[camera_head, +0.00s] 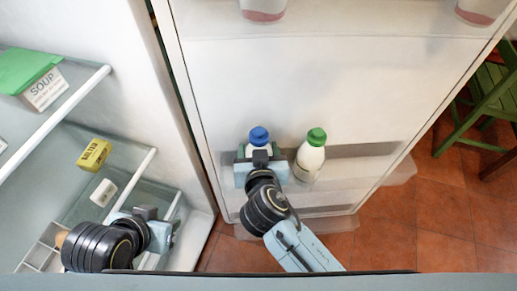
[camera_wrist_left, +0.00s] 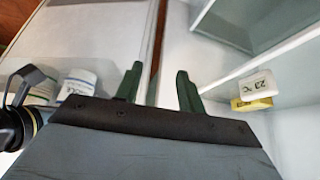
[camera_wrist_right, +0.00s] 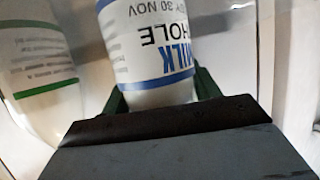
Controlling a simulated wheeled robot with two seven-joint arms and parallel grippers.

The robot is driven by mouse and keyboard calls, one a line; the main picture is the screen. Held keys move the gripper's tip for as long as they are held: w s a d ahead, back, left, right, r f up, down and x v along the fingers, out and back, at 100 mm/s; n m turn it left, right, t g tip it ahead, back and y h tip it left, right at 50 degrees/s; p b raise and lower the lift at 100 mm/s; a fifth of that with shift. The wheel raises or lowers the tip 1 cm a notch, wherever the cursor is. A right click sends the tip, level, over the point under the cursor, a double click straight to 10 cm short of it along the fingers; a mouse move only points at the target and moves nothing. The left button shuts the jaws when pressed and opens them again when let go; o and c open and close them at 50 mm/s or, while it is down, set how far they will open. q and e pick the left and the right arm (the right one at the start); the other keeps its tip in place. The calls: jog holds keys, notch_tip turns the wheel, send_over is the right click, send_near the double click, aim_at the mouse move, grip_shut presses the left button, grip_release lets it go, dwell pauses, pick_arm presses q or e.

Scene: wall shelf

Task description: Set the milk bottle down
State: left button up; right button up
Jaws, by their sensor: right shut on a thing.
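A milk bottle with a blue cap (camera_head: 259,136) is at the door rack of the open fridge door. My right gripper (camera_head: 262,166) is shut around it. In the right wrist view its blue-and-white label (camera_wrist_right: 155,45) is between the two fingers (camera_wrist_right: 160,95). Its base is hidden, so I cannot tell whether it touches the rack floor. A second bottle with a green cap (camera_head: 311,155) stands to its right. It also shows in the right wrist view (camera_wrist_right: 40,60). My left gripper (camera_head: 160,228) is by the fridge shelves; its fingers (camera_wrist_left: 158,90) are apart and empty.
The clear door rack (camera_head: 398,172) has free room right of the green-capped bottle. Glass shelves on the left hold a soup carton (camera_head: 45,90), a yellow block (camera_head: 94,154) and a small white box (camera_head: 103,192). A green chair (camera_head: 490,100) stands beyond the door.

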pick_arm(q)
jog(key=shift+w+d+r+t, duration=0.2)
jog(key=shift+w+t, duration=0.1)
jog(key=shift+w, duration=0.15)
pick_arm(e)
jog(key=shift+f, duration=0.1)
pick_arm(q)
jog(key=shift+w, duration=0.1)
pick_arm(e)
jog(key=o, duration=1.3)
